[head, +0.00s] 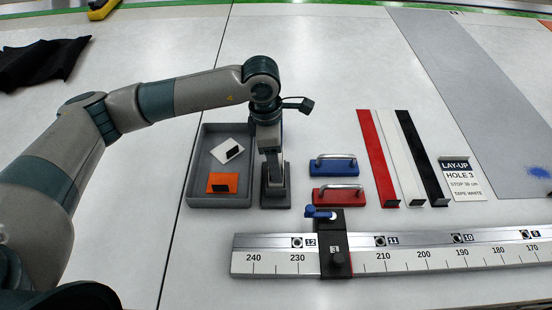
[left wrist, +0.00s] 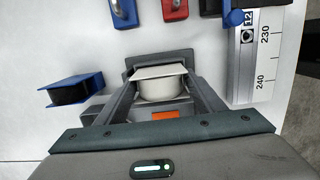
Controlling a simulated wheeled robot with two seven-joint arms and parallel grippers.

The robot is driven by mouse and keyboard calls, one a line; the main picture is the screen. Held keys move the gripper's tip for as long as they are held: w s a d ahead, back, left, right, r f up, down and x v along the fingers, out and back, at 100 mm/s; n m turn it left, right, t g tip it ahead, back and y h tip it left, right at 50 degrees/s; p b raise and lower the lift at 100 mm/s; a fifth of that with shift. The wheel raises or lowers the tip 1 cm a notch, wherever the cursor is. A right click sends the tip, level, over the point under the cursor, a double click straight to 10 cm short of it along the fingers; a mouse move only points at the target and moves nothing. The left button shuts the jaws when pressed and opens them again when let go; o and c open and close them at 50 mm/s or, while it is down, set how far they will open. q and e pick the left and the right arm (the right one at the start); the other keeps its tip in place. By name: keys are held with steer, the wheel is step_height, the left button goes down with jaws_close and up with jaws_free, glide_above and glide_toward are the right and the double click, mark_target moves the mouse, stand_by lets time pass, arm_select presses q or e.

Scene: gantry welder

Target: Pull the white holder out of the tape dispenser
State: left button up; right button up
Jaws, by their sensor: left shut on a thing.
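The tape dispenser (head: 276,200) is a dark grey block standing upright right of the grey tray. My left gripper (head: 271,160) reaches straight down onto it. In the left wrist view the white holder (left wrist: 160,72) has a flat white top and a rounded white body below. It lies between the two fingers of my left gripper (left wrist: 160,84), which is shut on it. The dispenser's grey edge (left wrist: 160,58) shows just beyond it. How deep the holder sits in the dispenser is hidden. In the head view my gripper covers the holder. My right gripper is not in view.
The grey tray (head: 191,188) holds a white piece (head: 227,151) and an orange one (head: 222,182). A blue holder (left wrist: 76,90) stands beside the dispenser. Blue (head: 333,167) and red (head: 338,197) handled blocks are to the right. A ruled rail (head: 410,257) lies in front.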

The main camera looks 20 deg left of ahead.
arm_select(q)
steer(key=shift+r+p, duration=0.5)
steer(key=shift+r, duration=2.4)
steer(key=shift+s, duration=0.1)
